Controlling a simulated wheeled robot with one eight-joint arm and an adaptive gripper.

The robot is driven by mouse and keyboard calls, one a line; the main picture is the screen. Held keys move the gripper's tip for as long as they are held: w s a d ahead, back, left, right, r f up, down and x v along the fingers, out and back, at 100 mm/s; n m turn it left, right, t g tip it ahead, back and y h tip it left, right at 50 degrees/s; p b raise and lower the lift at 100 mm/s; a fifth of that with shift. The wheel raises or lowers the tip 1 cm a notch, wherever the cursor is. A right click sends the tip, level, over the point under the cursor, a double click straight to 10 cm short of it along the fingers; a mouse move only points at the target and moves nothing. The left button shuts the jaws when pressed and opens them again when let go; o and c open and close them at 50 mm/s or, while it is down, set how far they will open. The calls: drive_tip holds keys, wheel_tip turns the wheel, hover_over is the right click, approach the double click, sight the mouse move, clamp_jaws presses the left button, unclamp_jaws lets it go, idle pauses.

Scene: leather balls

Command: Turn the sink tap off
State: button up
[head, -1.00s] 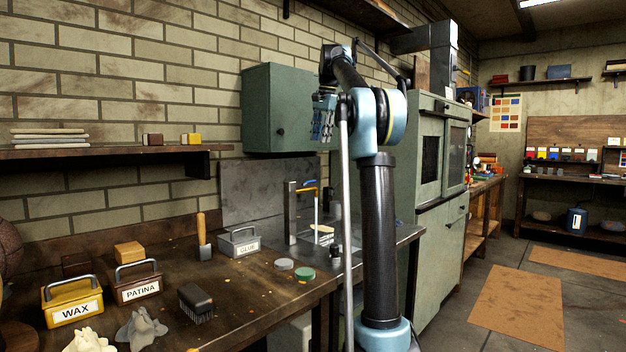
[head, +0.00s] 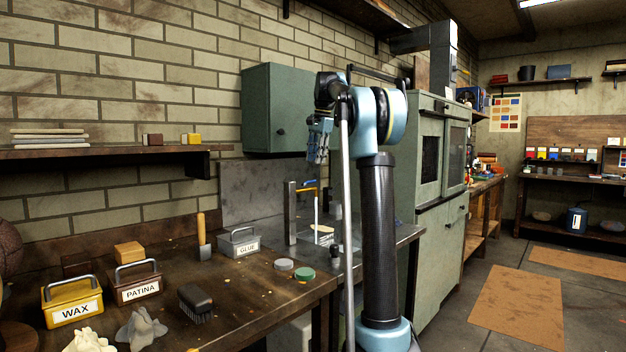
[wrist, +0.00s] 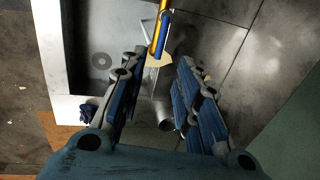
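The sink tap (head: 291,212) is a grey upright post at the back of the bench, with a blue and yellow bar (head: 306,187) at its top. A pale vertical streak, which looks like running water (head: 316,211), drops below the bar. In the wrist view the blue and yellow bar (wrist: 160,32) lies just beyond my fingertips. The sink (wrist: 85,40) with its round drain is at left there. My gripper (wrist: 161,62) is open and empty, pointing down. In the head view my gripper (head: 319,145) hangs above the tap, apart from it.
A green wall cabinet (head: 283,108) hangs just behind my gripper. A glue box (head: 238,243), a brush (head: 196,303), a wax box (head: 72,302) and a patina box (head: 138,284) stand on the bench at left. A tall green cabinet (head: 432,165) stands to the right.

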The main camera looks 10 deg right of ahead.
sight(313, 181)
drive_tip(key=f, duration=0.2)
drive_tip(key=w+f, duration=0.1)
drive_tip(key=f, duration=0.2)
drive_tip(key=a+f, duration=0.1)
drive_tip(key=f, duration=0.2)
drive_tip(key=shift+w+f, duration=0.1)
drive_tip(key=shift+w, duration=0.05)
clamp_jaws()
